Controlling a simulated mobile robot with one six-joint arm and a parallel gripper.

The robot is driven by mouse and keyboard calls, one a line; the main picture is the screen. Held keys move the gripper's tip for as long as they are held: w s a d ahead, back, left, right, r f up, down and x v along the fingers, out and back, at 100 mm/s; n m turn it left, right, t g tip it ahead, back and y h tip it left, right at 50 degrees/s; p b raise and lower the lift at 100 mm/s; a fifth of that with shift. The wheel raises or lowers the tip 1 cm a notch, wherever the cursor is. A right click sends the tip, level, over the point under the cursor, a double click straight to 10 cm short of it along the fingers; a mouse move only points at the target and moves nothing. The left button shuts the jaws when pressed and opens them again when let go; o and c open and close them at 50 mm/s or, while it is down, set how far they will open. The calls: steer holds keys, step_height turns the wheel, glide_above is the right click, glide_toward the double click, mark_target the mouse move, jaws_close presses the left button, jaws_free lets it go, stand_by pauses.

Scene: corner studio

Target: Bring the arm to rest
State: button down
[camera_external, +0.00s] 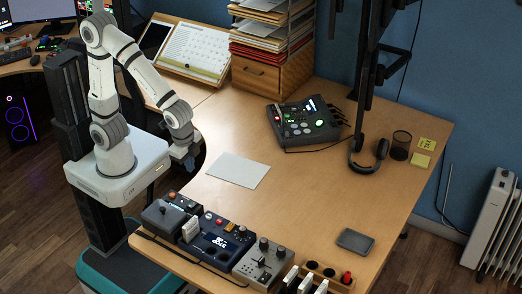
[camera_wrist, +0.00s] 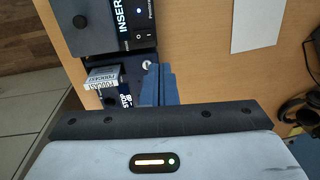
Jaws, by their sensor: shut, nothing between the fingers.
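My gripper (camera_external: 187,158) hangs at the end of my folded white arm, over the left edge of the wooden desk (camera_external: 285,200) in the external view. Its blue fingers (camera_wrist: 159,85) show together in the wrist view, shut and empty. In the wrist view they lie in front of the control panels at the desk's front edge, beside a labelled white block (camera_wrist: 101,80). The gripper appears to be above the desk, clear of the things on it; its exact height is hard to tell.
Control panels (camera_external: 220,240) line the desk's front edge. A pale sheet (camera_external: 238,170) lies mid-desk. A mixer (camera_external: 303,123), headphones (camera_external: 368,155) and a mesh cup (camera_external: 400,145) stand farther back. A calendar (camera_external: 195,52) and a wooden drawer box (camera_external: 262,78) stand behind. The desk's middle right is clear.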

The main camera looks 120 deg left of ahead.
stand_by(0.3)
steer(key=s+d+r+t+h, duration=0.1)
steer(key=s+d+r+t, duration=0.1)
steer(key=s+r, duration=0.4)
steer(key=s+d, duration=0.1)
steer(key=s, duration=0.3)
steer(key=shift+s+d+r+t, duration=0.2)
steer(key=shift+d+r+t, duration=0.1)
steer(key=shift+r, duration=0.1)
steer(key=shift+w+a, duration=0.1)
stand_by(1.4)
